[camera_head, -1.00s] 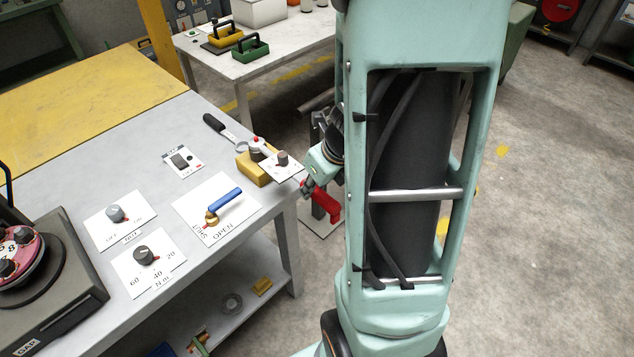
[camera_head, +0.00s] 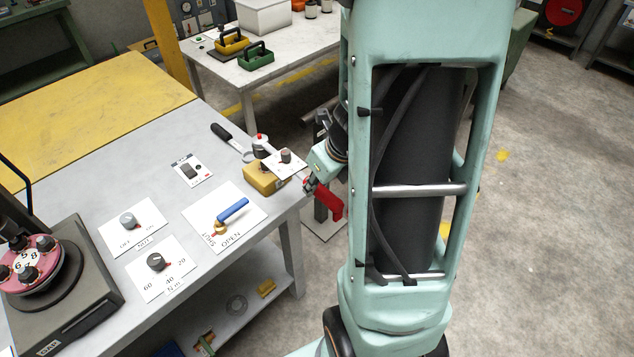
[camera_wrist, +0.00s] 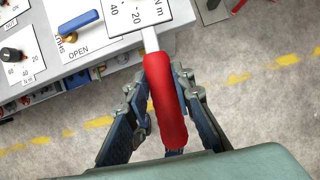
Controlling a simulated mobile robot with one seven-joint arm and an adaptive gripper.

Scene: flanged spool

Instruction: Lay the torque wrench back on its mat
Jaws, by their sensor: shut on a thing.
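The torque wrench shows as a red handle (camera_wrist: 165,105) between the two fingers of my gripper (camera_wrist: 160,88) in the wrist view. A pale shaft runs up from it to a white card marked 40 and 20 N m (camera_wrist: 138,14); I cannot tell whether the two are joined. In the head view my gripper (camera_head: 309,186) is just off the table's right edge, with the red handle (camera_head: 330,203) hanging over the floor side. The jaws are closed on the handle. No mat can be clearly made out.
The grey table (camera_head: 130,175) carries a yellow block (camera_head: 262,182), a black-handled tool (camera_head: 221,132), a blue lever on an OPEN/SHUT card (camera_head: 232,209), and knob cards (camera_head: 158,264). A dark machine (camera_head: 60,285) stands at left. A second table (camera_head: 300,45) is behind.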

